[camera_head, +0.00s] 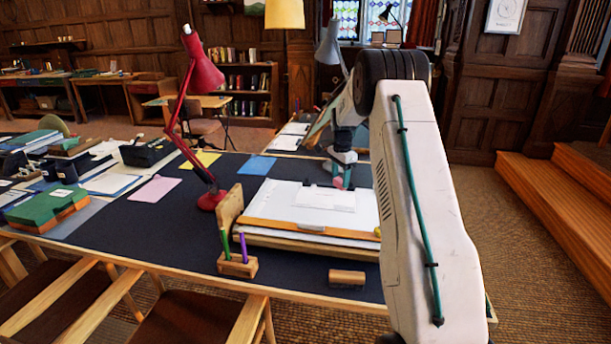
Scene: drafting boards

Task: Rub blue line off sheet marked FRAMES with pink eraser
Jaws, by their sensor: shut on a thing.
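A white sheet (287,212) lies on a drafting board (262,224) on the dark-topped table. A smaller white paper (325,198) with faint marks lies on it. I cannot read the word FRAMES or make out a blue line at this size. My gripper (339,179) points down over the far right part of the sheet, beyond the small paper. It is shut on the pink eraser (337,183), whose lower end shows below the jaws. I cannot tell whether the eraser touches the paper. My arm hides the board's right end.
A red desk lamp (211,199) stands left of the board. A wooden pen holder (238,265) with a green and a purple pen stands at its front left. A brown block (347,278) lies near the front edge. Pink, yellow and blue sheets lie behind and left.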

